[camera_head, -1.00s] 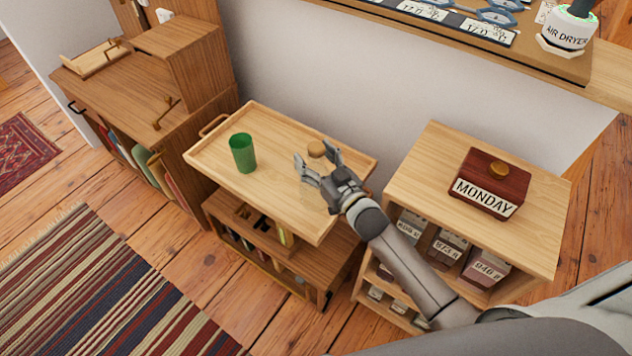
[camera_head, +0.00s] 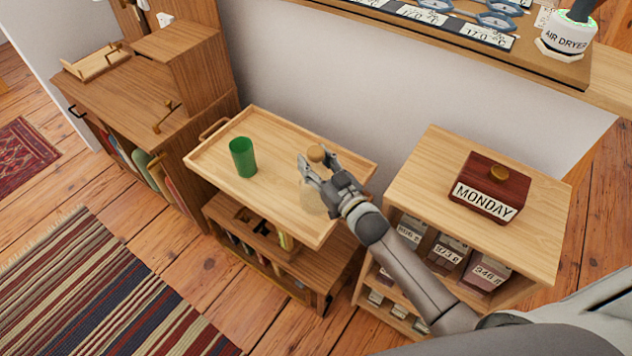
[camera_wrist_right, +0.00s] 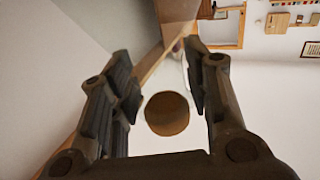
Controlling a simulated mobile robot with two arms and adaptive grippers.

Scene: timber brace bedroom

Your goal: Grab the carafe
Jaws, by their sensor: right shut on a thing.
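The carafe (camera_head: 313,202) is clear glass, faint against the pale wood, with a round cork stopper (camera_head: 316,153). It stands at the right part of the wooden tray top. My right gripper (camera_head: 316,166) is shut on the carafe, with its fingers on either side just below the stopper. In the right wrist view the stopper (camera_wrist_right: 167,113) shows between the two fingers; the glass is hard to make out there. My left gripper is not in view.
A green cup (camera_head: 243,157) stands on the left of the tray top (camera_head: 275,135). A shelf unit (camera_head: 420,165) on the right bears a dark red MONDAY box (camera_head: 490,187). A wooden cabinet (camera_head: 135,90) stands at the left.

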